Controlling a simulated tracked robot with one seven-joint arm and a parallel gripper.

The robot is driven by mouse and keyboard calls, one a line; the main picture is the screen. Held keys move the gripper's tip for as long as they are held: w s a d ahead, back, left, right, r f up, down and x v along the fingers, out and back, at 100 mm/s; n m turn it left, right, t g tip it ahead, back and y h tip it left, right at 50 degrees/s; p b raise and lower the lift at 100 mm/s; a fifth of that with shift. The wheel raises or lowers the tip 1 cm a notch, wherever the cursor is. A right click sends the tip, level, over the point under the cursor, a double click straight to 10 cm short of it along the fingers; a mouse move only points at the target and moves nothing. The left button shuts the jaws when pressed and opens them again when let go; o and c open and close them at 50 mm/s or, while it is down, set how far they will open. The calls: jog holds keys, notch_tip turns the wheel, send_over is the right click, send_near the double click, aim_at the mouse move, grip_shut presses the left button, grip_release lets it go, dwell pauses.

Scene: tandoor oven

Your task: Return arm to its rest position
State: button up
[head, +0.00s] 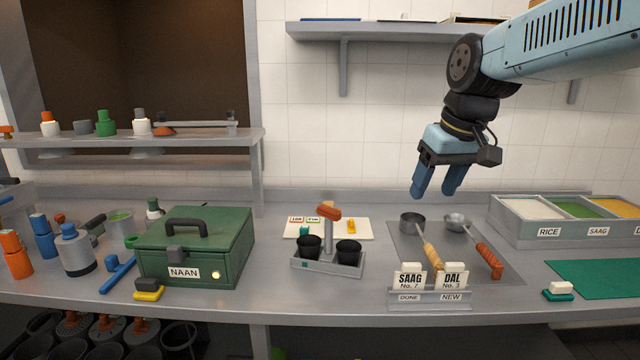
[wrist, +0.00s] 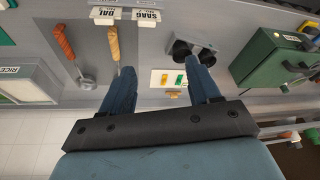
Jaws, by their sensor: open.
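My gripper (head: 437,180) hangs from my blue arm above the back of the steel counter (head: 300,303), in front of the white tiled wall. Its two blue fingers are apart with nothing between them, and they point down. In the wrist view my gripper (wrist: 163,92) also shows spread fingers over the counter. Below it and apart from it, two ladles lie on a grey mat (head: 480,262): one with a tan wooden handle (head: 432,254), one with a red-brown handle (head: 489,262).
A wall shelf (head: 390,32) runs close behind my arm. On the counter stand a green NAAN box (head: 205,240), a caddy with black cups (head: 328,264), a SAAG and DAL card holder (head: 430,299) and a food tray labelled RICE (head: 545,230). Bottles and tools crowd the left.

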jog(key=s+d+f+m+t, duration=0.1)
jog(key=s+f, duration=0.1)
jog(key=s, duration=0.4)
jog(key=s+d+f+m+t+h, duration=0.1)
jog(key=s+d+f+m, duration=0.1)
jog(key=s, duration=0.4)
jog(key=shift+f, duration=0.85)
